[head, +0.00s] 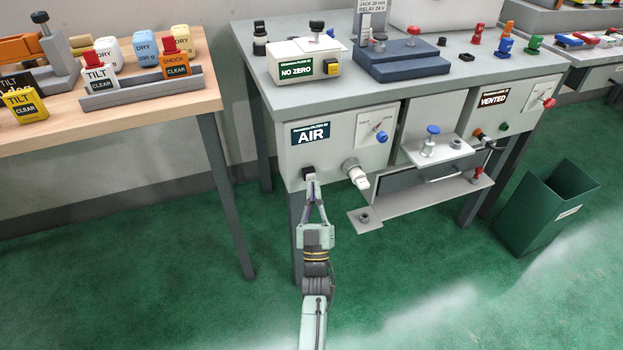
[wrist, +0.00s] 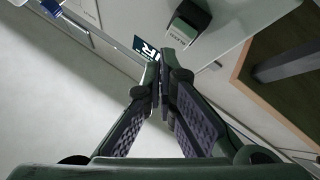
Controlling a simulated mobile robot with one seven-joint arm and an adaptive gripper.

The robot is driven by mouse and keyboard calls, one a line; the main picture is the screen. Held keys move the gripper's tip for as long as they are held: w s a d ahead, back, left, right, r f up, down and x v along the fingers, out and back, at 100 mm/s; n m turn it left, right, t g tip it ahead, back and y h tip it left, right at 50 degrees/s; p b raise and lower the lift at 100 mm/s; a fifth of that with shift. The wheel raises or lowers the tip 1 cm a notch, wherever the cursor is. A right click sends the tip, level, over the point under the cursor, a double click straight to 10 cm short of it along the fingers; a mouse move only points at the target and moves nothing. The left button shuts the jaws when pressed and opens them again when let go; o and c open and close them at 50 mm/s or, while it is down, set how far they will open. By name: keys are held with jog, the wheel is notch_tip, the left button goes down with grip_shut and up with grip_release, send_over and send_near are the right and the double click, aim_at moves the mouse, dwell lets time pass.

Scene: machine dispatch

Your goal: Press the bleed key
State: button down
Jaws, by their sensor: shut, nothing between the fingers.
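The AIR panel (head: 342,140) is the pale front of a unit under the grey bench. A small black block (head: 308,172), probably the bleed key, sticks out below the AIR label (head: 311,133). In the wrist view the fingertips (wrist: 166,62) lie beside the block, over part of the AIR label. I cannot tell whether they touch it.
A white-grey knob (head: 357,175) sticks out close right of my fingertips, with a blue-knobbed dial (head: 380,133) above it. A shelf bracket (head: 365,219) juts out lower right. A bench leg (head: 296,232) stands behind my wrist. The floor to the left is clear.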

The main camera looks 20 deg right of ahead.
jog(key=shift+w+f, duration=0.1)
jog(key=shift+w, duration=0.05)
dwell(0.3)
jog(key=shift+w+b, duration=0.3)
jog(key=shift+b, duration=0.2)
jog(key=shift+w+b, duration=0.4)
jog(key=shift+w, duration=0.1)
dwell(0.4)
jog(key=shift+s, duration=0.95)
jog(key=shift+s, duration=0.1)
jog(key=s+p, duration=0.1)
jog(key=s, duration=0.3)
jog(key=shift+s, duration=0.4)
dwell(0.5)
